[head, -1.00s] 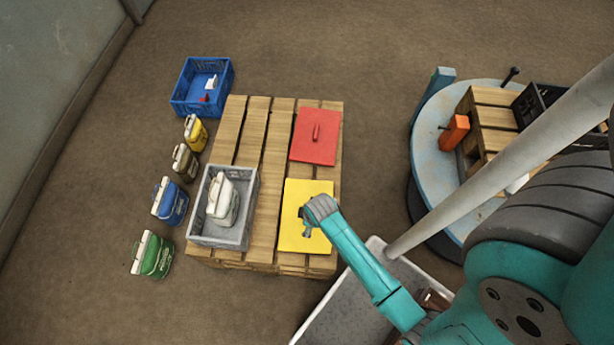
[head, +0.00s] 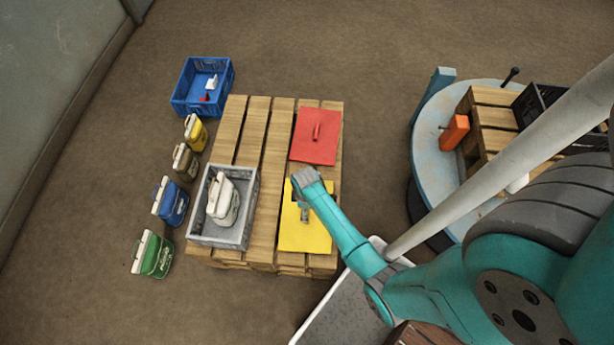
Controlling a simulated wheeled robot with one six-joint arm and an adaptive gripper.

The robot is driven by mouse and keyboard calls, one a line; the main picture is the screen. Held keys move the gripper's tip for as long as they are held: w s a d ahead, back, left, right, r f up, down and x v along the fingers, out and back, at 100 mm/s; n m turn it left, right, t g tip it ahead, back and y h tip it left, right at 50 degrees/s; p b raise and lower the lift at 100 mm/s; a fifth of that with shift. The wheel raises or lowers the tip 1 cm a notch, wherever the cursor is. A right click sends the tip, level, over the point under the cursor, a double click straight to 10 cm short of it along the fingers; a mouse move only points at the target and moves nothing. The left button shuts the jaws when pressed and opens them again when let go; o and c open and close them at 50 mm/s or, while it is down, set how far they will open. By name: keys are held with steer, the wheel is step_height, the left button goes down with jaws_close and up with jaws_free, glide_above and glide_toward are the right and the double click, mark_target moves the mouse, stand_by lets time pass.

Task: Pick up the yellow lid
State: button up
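The yellow lid (head: 318,235) is a flat square lying on the right front part of the wooden pallet. My gripper (head: 304,218) is over the lid's middle, below my teal wrist, which covers the lid's upper left part. The lid's handle is hidden behind my gripper. The fingers are small and dark here, and I cannot tell whether they are open or shut, or whether they touch the lid.
A red lid (head: 327,148) with a handle lies just behind on the pallet (head: 264,225). A grey crate (head: 250,215) holding a whitish jug (head: 224,200) stands left. Several coloured jugs and a blue crate (head: 177,103) are on the floor. A round blue table (head: 425,135) stands right.

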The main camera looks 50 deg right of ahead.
steer(key=shift+a+f, duration=0.1)
steer(key=shift+f, duration=2.35)
steer(key=c, duration=0.9)
